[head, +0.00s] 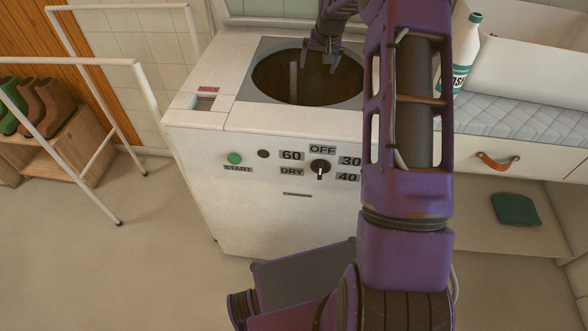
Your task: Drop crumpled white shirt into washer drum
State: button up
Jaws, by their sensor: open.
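The washer (285,215) is a white top-loading box in the middle of the head view. Its round drum opening (285,80) is uncovered and looks dark brown inside. My gripper (320,62) is over the far right part of the opening, pointing down, with its fingers apart and nothing seen between them. I see no white shirt in this view. The bottom of the drum is hidden, so I cannot tell whether cloth lies in it. My purple arm covers the right part of the washer front.
A white bottle (465,45) stands right of the washer near a quilted grey pad (515,100) and a white bin (520,50). A drawer with a leather pull (497,160) is below, and a dark green cloth (515,209) lies lower. A white rack (95,175) stands left.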

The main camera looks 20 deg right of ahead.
jog(key=v, duration=1.2)
jog(key=shift+p, duration=0.35)
jog(key=shift+r, duration=0.1)
jog(key=shift+s, duration=0.15)
